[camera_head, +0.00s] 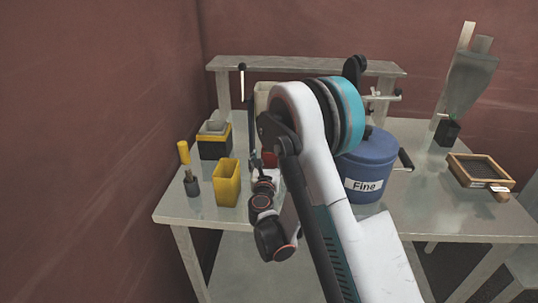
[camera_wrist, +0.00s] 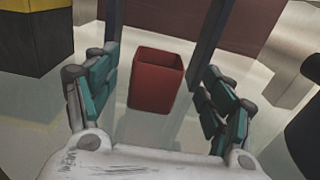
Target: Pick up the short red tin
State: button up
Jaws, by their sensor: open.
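The short red tin (camera_wrist: 152,88) is a small square open-topped container. In the wrist view it stands upright on the table, ahead of and between the fingers of my gripper (camera_wrist: 156,105), with gaps on both sides. The fingers are open and do not touch it. In the head view only a small red patch of the tin (camera_head: 269,159) shows; my arm and gripper (camera_head: 264,180) hide most of the rest.
A yellow tin (camera_head: 227,184) stands left of my gripper, near a yellow-handled tool (camera_head: 187,168) and a black-and-yellow container (camera_head: 214,140). A blue drum marked "Fine" (camera_head: 367,165) stands to the right. A wooden-framed sieve (camera_head: 480,170) lies at the far right.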

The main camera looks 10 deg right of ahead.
jog(key=x, duration=0.3)
jog(key=shift+f+b, duration=0.2)
jog(key=shift+b, duration=0.1)
jog(key=shift+b+x, duration=1.05)
jog(key=shift+x, duration=2.15)
jog(key=shift+a+r, duration=0.1)
jog(key=shift+r, duration=0.05)
jog(key=c, duration=1.3)
